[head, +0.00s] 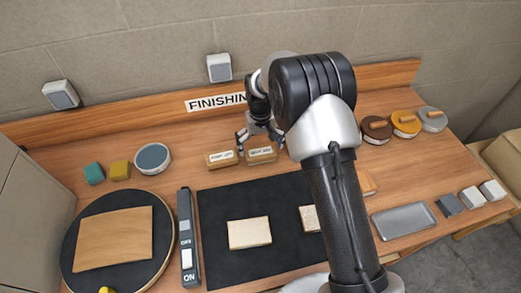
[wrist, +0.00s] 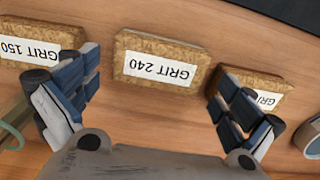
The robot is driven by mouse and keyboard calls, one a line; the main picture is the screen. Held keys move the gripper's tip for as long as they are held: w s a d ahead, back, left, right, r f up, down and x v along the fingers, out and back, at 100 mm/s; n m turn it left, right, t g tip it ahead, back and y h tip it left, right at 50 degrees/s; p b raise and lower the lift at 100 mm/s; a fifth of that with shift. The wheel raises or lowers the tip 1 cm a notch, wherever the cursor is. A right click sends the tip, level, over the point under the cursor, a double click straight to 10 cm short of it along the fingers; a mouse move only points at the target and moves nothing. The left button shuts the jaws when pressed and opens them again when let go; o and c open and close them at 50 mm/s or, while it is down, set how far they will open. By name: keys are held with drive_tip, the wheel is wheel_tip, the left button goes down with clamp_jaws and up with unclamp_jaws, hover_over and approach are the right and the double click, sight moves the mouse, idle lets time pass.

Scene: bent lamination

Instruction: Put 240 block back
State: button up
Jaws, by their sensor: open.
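The GRIT 240 block (wrist: 162,58) is a cork-coloured block with a white label, upside down in the wrist view. It appears to rest on the wooden bench, between the GRIT 150 block (wrist: 40,40) at left and another labelled block (wrist: 254,90) at right, partly covered by a finger. My gripper (wrist: 160,88) is open, its fingers apart on either side of the 240 block, with nothing visibly held. In the head view my gripper (head: 258,138) is low over two labelled blocks, one right below it (head: 262,154) and one to the left (head: 221,160); their labels are too small to read.
A black mat (head: 215,262) with a pale piece (head: 249,233) lies in front. A metal tray (head: 403,221) is right. The backboard (head: 110,117) stands behind.

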wheel_tip(320, 180, up, 9)
drive_tip(key=p, duration=0.1)
wheel_tip(320, 180, up, 11)
drive_tip(key=t, duration=0.1)
hover_over(260, 152)
drive_tip(key=s+d, duration=0.4)
drive_tip(key=d, duration=0.1)
drive_tip(key=s+d+r+m+t, duration=0.1)
drive_tip(key=s+d+r+m, duration=0.1)
drive_tip(key=s+d+r, duration=0.55)
drive_tip(key=s+d+r+t, duration=0.1)
drive_tip(key=s+d, duration=0.1)
drive_tip(key=s, duration=0.9)
drive_tip(key=s+d+r+m+t, duration=0.1)
drive_tip(key=s+d, duration=0.1)
drive_tip(key=s, duration=0.9)
drive_tip(key=shift+s+d+t, duration=0.15)
drive_tip(key=shift+d+t, duration=0.05)
drive_tip(key=shift+t, duration=0.1)
wheel_tip(260, 152, down, 4)
drive_tip(key=b, duration=0.4)
drive_tip(key=shift+f, duration=0.1)
